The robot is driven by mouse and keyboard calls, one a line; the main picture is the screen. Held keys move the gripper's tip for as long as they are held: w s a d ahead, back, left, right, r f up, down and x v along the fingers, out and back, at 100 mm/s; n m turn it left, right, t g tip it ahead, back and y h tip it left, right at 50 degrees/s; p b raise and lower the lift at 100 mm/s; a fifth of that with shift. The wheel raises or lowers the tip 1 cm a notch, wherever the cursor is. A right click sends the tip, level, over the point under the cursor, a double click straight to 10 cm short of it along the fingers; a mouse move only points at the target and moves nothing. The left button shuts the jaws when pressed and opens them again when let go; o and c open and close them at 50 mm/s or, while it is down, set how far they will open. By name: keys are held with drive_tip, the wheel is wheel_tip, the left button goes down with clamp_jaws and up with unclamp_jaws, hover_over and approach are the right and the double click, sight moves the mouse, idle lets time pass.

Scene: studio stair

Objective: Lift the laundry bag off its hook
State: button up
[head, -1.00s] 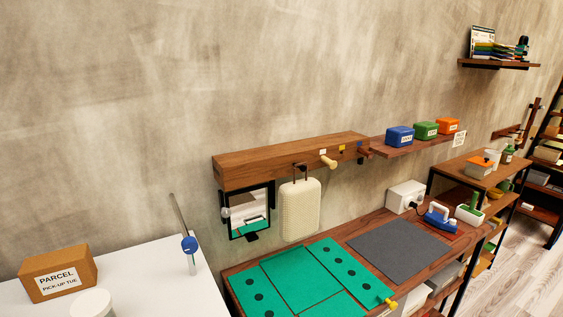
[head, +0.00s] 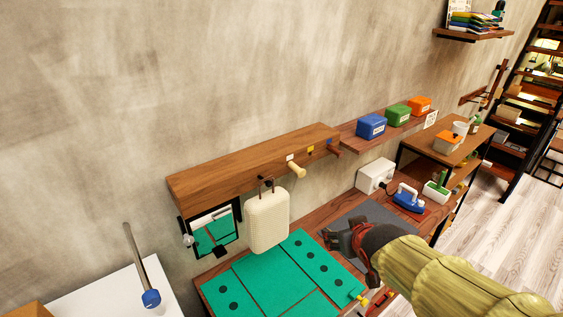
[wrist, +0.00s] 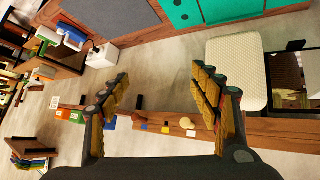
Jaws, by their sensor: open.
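The laundry bag (head: 267,219) is a cream, textured, rounded block hanging by a dark loop from a hook (head: 266,182) on the front of a wooden wall rail (head: 230,166). In the wrist view the bag (wrist: 237,70) lies to the right of my fingers. My gripper (head: 345,239) is in front of the rail, to the right of the bag and apart from it. In the wrist view my gripper (wrist: 160,90) has its two fingers spread wide with nothing between them.
A pale peg (head: 297,170) sticks out of the rail right of the bag. A small mirror (head: 213,230) hangs on the left. Below are a green mat (head: 270,285), a grey mat (head: 350,215), and a blue iron (head: 408,198). Blue, green and orange boxes (head: 398,114) stand on a shelf.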

drive_tip(key=w+a+r+n+t+y+p, duration=0.25)
drive_tip(key=w+a+r+p, duration=0.3)
drive_tip(key=w+p, duration=0.45)
drive_tip(key=n+y+p, duration=0.2)
drive_tip(key=y+p, duration=0.3)
drive_tip(key=p, duration=0.4)
approach(270, 182)
drive_tip(key=shift+g, duration=0.35)
drive_tip(key=x, duration=0.4)
drive_tip(key=shift+w+d, duration=0.25)
drive_tip(key=shift+w+a+f, duration=0.2)
drive_tip(key=shift+a+f, duration=0.1)
drive_tip(key=shift+a, duration=0.15)
drive_tip(key=shift+p+x, duration=0.65)
drive_tip(key=shift+x, duration=2.9)
drive_tip(key=shift+r, duration=0.1)
drive_tip(key=c, duration=1.5)
drive_tip(key=shift+r+y, duration=0.2)
drive_tip(key=shift+y, duration=0.05)
drive_tip(key=shift+c, duration=0.4)
